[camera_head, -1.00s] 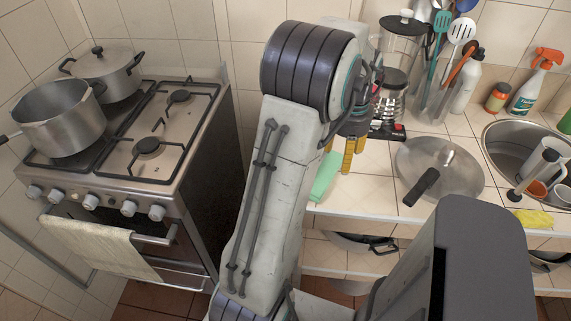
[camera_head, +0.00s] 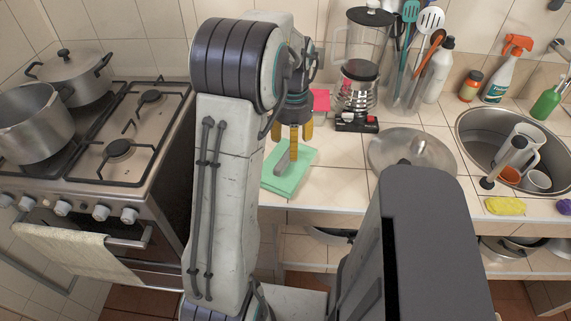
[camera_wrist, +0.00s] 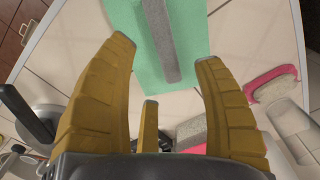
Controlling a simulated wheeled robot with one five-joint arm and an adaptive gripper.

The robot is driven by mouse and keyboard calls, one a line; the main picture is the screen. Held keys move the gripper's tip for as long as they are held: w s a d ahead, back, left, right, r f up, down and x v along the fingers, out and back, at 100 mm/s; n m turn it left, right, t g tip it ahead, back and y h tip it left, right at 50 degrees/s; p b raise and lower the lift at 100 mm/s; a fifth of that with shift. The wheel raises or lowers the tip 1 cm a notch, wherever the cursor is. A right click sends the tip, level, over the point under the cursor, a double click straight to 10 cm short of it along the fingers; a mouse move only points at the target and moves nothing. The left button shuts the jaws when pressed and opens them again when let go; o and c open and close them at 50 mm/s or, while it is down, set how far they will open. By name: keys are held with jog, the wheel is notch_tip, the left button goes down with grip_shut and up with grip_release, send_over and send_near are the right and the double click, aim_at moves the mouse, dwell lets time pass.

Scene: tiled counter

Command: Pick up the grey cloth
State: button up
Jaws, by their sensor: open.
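A narrow grey strip (camera_wrist: 160,40) lies on a flat green sheet (camera_wrist: 125,20) at the top of the wrist view. In the head view the strip (camera_head: 281,162) lies on the green sheet (camera_head: 296,178) near the counter's front edge. I cannot tell whether the strip is cloth. A pale greyish-beige cloth (camera_head: 75,252) hangs over the oven door handle. My gripper (camera_head: 293,138), with yellow fingers, is over the green sheet near the strip, open and empty. In the wrist view its fingers (camera_wrist: 163,62) are spread apart, with the strip beyond them.
A pink-edged brush (camera_wrist: 272,84) lies to the right in the wrist view. A blender (camera_head: 360,75) stands behind my gripper. A lid (camera_head: 410,152) and the sink (camera_head: 515,150) are to the right. The stove (camera_head: 125,130) with pots is at left.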

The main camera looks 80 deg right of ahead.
aim_at(286, 163)
jog(key=shift+w+a+f, duration=0.1)
jog(key=shift+w+f, duration=0.05)
jog(key=shift+f, duration=1.1)
jog(key=shift+w+f, duration=0.1)
jog(key=shift+f, duration=1.15)
jog(key=shift+c, duration=0.2)
grip_shut()
